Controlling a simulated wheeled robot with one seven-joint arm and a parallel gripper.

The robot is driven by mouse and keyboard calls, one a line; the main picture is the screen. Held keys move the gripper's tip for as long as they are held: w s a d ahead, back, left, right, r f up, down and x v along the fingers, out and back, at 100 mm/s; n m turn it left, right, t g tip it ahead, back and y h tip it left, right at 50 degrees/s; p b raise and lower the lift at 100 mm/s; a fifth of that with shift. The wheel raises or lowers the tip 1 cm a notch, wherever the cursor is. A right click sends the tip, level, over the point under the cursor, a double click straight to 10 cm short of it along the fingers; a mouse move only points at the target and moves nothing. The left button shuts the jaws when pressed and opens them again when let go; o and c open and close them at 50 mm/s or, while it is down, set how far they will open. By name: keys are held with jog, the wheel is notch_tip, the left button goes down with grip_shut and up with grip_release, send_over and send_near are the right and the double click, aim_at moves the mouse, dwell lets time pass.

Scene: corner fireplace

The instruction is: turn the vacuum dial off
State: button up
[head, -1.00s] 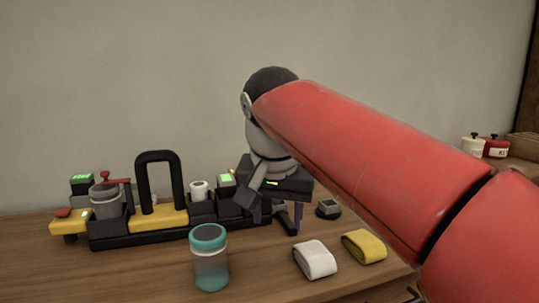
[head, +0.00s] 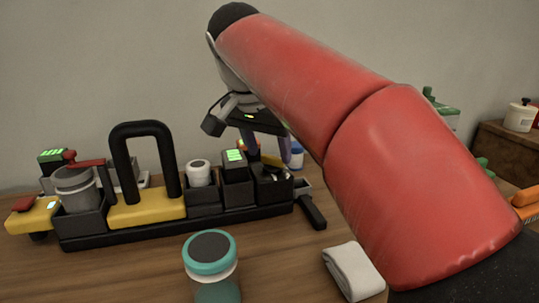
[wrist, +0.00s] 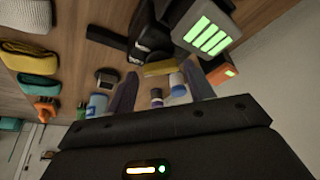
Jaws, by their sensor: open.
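My gripper (head: 270,150) is open above the right end of a long black rack (head: 180,230). In the wrist view its two purple-grey fingers (wrist: 160,90) are apart with nothing clearly held between them; small bottles and a yellow piece show beyond. The rack bears a grey pot (head: 76,190) with a red lever, a black arch handle (head: 140,130) on a yellow base, a white roll and a box with a green-lit display (head: 235,157); that display is close beside the fingers in the wrist view (wrist: 208,36). I cannot tell which part is the vacuum dial.
A teal-lidded jar (head: 210,250) stands in front of the rack. A folded white cloth (head: 353,268) lies to its right, near my arm. A black-handled tool (head: 313,212) lies by the rack's right end. A wall stands close behind.

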jog(key=shift+w+d+f, duration=0.1)
jog(key=shift+w+f, duration=0.15)
jog(key=shift+f, duration=0.4)
jog(key=c, duration=0.7)
jog(key=shift+d+n, duration=0.1)
jog(key=shift+n, duration=0.2)
jog(key=n, duration=0.1)
jog(key=n+y, duration=0.1)
jog(key=n, duration=0.1)
jog(key=shift+s+d+r+t+p, duration=0.1)
jog(key=shift+d+t+p, duration=0.1)
jog(key=shift+t+p, duration=0.15)
jog(key=shift+d+n+y+p, duration=0.15)
jog(key=shift+n+y+p, duration=0.35)
jog(key=shift+n, duration=0.85)
jog(key=shift+d+n+y+p, duration=0.1)
jog(key=shift+n+y+p, duration=0.2)
jog(key=shift+n+y, duration=0.75)
jog(key=shift+n+h, duration=0.25)
jog(key=shift+n, duration=0.15)
